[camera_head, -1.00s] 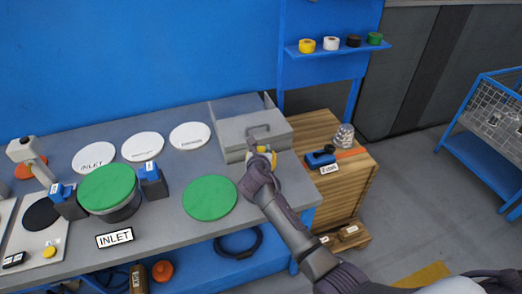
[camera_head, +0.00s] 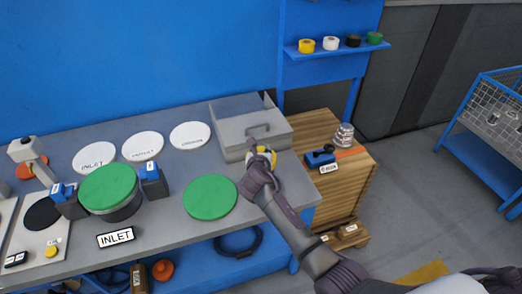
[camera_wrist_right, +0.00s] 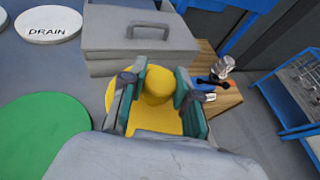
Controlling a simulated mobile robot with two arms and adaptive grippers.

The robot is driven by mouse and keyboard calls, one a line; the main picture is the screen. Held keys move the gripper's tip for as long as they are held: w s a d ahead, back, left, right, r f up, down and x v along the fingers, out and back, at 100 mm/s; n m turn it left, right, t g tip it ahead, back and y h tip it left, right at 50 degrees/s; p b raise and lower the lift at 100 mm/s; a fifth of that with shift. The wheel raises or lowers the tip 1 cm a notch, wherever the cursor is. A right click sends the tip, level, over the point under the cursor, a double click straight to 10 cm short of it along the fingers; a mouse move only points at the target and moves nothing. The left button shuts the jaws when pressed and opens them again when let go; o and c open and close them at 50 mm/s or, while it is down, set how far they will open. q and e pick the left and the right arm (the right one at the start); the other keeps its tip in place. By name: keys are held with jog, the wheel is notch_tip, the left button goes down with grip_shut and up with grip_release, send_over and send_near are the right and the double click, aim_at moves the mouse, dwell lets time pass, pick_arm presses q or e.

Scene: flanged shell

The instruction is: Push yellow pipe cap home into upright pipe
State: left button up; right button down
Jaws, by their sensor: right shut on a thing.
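The yellow pipe cap (camera_wrist_right: 158,85) has a rounded knob and a wider yellow part below it. My right gripper (camera_wrist_right: 160,80) is shut on the knob, with a teal pad on each side. In the head view my right gripper (camera_head: 262,160) is at the right end of the grey bench, just in front of the grey toolbox. Only small bits of yellow show there, partly hidden by the fingers. I cannot make out the upright pipe in either view, so I cannot tell how the cap sits on it. My left gripper is not in view.
The grey toolbox (camera_head: 232,133) stands close behind the gripper. A green disc (camera_head: 210,197) lies to its left. The green-topped flanged shell (camera_head: 108,187) stands farther left between blue clamps. A wooden crate (camera_head: 355,190) is to the right.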

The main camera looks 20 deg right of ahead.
jog(key=shift+p, duration=0.4)
jog(key=shift+p, duration=0.3)
dwell(0.6)
jog(key=shift+f+b, duration=1.15)
jog(key=shift+f, duration=0.7)
jog(key=c, duration=0.8)
grip_release()
jog(key=shift+r, duration=0.1)
jog(key=shift+o, duration=0.2)
jog(key=v, duration=1.2)
